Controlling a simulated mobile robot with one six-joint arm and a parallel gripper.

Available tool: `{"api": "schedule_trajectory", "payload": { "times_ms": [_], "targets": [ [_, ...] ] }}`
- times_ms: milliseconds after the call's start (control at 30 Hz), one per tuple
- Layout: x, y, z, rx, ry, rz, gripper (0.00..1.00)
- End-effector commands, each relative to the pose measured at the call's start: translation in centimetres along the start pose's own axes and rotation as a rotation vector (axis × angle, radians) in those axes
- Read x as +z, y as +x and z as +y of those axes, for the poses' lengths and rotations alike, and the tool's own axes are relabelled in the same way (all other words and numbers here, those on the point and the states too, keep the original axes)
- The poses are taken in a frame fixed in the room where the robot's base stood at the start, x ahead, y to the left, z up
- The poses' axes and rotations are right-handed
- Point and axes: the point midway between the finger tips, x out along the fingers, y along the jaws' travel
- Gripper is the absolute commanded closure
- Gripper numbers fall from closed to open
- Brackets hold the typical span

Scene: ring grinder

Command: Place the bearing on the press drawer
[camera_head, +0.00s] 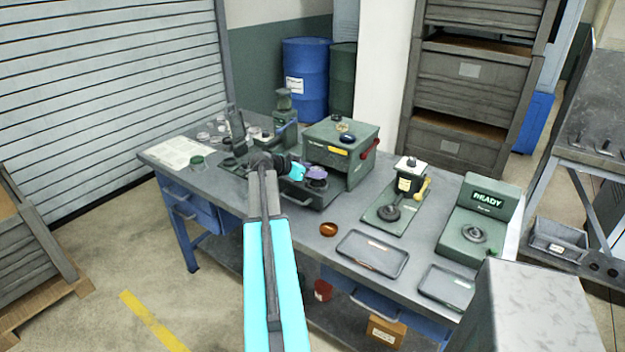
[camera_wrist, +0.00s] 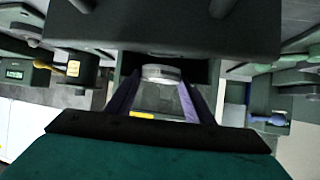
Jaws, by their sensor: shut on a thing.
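The bearing (camera_wrist: 162,73) shows in the wrist view as a short silver ring between the tips of my gripper's purple fingers (camera_wrist: 159,88). My gripper (camera_head: 317,173) is shut on it at the front of the green press (camera_head: 357,150). The press drawer (camera_head: 312,199) is a dark grey tray pulled out below my gripper in the head view. The bearing is mostly hidden by the fingers there. I cannot tell whether the bearing touches the drawer.
The workbench (camera_head: 225,184) also bears a green station with a yellow handle (camera_head: 423,188), a green unit reading READY (camera_head: 488,197), an orange-brown dish (camera_head: 328,229) and an empty grey tray (camera_head: 372,256). Small tools and parts crowd the bench left of the press.

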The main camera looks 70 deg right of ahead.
Motion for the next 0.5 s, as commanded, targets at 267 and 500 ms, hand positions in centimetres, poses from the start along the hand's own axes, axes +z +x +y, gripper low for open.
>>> {"api": "schedule_trajectory", "payload": {
  "times_ms": [267, 500],
  "targets": [
    [1.9, 1.1, 0.0, 0.001, -0.002, 0.000, 0.81],
    [3.0, 1.7, 0.0, 0.000, -0.001, 0.001, 0.81]
  ]
}}
